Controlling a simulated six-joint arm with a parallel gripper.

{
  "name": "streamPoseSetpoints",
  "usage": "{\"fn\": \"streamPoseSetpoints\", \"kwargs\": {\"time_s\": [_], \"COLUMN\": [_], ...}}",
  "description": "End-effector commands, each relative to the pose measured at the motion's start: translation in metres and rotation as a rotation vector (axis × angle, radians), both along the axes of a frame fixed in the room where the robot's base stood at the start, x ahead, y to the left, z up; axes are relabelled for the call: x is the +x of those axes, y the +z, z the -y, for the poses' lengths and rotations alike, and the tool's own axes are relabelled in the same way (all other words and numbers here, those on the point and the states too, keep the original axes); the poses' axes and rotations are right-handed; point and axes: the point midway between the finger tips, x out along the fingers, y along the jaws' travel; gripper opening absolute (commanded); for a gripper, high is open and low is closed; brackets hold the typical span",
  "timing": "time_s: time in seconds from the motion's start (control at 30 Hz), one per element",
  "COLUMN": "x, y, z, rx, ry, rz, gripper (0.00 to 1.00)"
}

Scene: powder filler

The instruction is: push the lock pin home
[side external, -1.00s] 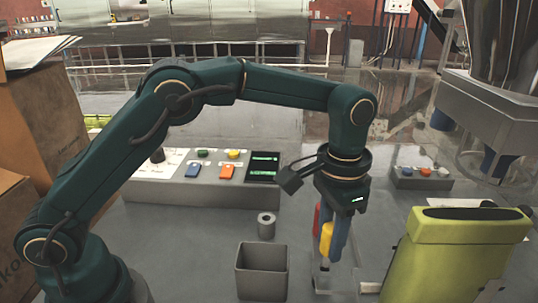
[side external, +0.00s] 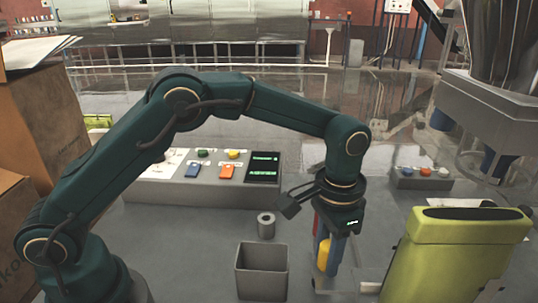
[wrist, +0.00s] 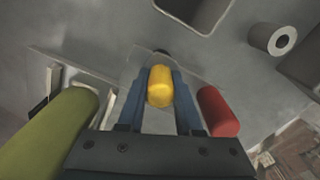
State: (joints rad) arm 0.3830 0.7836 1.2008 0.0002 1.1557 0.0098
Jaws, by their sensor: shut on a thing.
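The lock pin, with a rounded yellow grip, shows in the side view (side external: 323,256) and in the wrist view (wrist: 160,87). My gripper (side external: 332,262) points down, its blue fingers on either side of the yellow grip, and is shut on it. The grip sits low, just above a pale block (side external: 322,284) on the table. The pin's lower end is hidden, so I cannot tell how deep it sits. In the wrist view the fingers (wrist: 160,92) flank the grip above a pale plate.
A red cylinder (wrist: 218,111) is close beside my fingers. A lime-green housing (side external: 450,262) stands to the right. An open grey bin (side external: 262,274) and a small grey ring (side external: 266,225) are to the left. A button panel (side external: 210,187) lies behind.

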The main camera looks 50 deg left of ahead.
Motion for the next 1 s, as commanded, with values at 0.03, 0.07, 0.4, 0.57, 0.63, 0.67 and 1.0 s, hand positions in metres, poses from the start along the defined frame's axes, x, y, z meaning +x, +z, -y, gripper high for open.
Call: {"fn": "streamPoseSetpoints", "kwargs": {"time_s": [0.03,0.07,0.4,0.57,0.63,0.67,1.0], "x": [-0.0001,-0.0001,-0.0001,-0.0002,-0.0003,-0.0003,-0.0002], "y": [-0.0004,-0.0005,-0.0005,-0.0015,-0.0022,-0.0025,-0.0023], "z": [0.0,0.0,0.0,-0.0001,-0.0001,-0.0001,-0.0001], "rx": [0.0,0.0,0.0,0.0,0.0,0.0,0.0], "ry": [0.0,0.0,0.0,0.0,0.0,0.0,0.0], "rz": [0.0,0.0,0.0,-0.001,-0.001,-0.001,-0.001], "gripper": [0.0,0.0,0.0,0.0,0.0,0.0,0.69]}}
